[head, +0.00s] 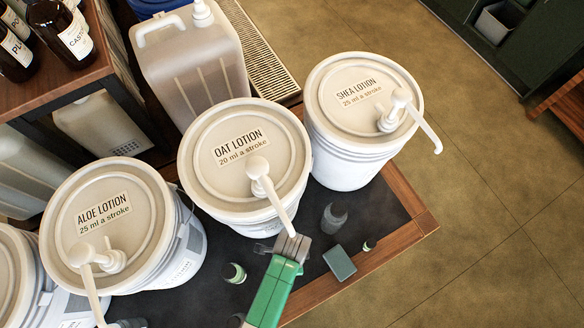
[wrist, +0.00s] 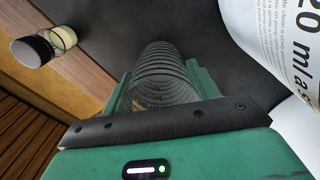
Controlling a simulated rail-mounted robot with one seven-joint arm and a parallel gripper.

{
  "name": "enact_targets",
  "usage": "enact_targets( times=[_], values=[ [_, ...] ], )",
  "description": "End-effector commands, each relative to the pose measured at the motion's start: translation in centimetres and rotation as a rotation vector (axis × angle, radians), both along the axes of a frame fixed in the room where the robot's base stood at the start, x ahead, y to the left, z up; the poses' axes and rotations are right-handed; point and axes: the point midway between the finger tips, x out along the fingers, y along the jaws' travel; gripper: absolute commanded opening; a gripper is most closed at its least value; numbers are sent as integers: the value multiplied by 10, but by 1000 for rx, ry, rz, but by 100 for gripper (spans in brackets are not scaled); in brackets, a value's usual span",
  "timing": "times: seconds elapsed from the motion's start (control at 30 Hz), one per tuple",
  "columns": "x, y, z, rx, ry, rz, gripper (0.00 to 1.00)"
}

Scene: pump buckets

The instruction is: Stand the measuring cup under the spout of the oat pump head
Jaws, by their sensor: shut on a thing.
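The oat pump head (head: 257,168) stands on the lid of the bucket (head: 214,150) labelled OAT LOTION, 20 ml a stroke. Its white spout (head: 280,212) reaches down and right past the rim. My gripper (head: 289,246) is at the spout's lower end in the head view, low in front of the oat bucket. In the wrist view my green fingers are shut on a clear, ringed cylinder, the measuring cup (wrist: 163,75). The oat bucket's printed side (wrist: 285,45) is close on the right there. In the head view the cup is largely hidden, and its exact place under the spout cannot be told.
The aloe bucket (head: 105,215) stands left and the shea bucket (head: 360,95) right. The wooden table edge (head: 400,240) is near on the right.

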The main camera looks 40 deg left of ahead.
Motion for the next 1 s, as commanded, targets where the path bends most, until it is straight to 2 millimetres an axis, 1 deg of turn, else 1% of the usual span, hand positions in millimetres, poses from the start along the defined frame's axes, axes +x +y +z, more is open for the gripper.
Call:
enact_targets(
  times=[0.2, 0.23, 0.3, 0.33, 0.57, 0.67, 0.77, 0.9, 1.0],
  values=[
    [0, 0, -3, 0, 0, 0, 38],
    [0, 0, -2, 0, 0, 0, 65],
    [0, 0, -2, 0, 0, 0, 79],
    [0, 0, -2, 0, 0, 0, 81],
    [0, 0, -2, 0, 0, 0, 81],
    [0, 0, 6, 0, 0, 0, 81],
    [0, 0, 26, 1, -2, 0, 81],
    [1, 0, 64, 1, -4, 0, 81],
    [1, 0, 87, 1, -3, 0, 81]
  ],
)
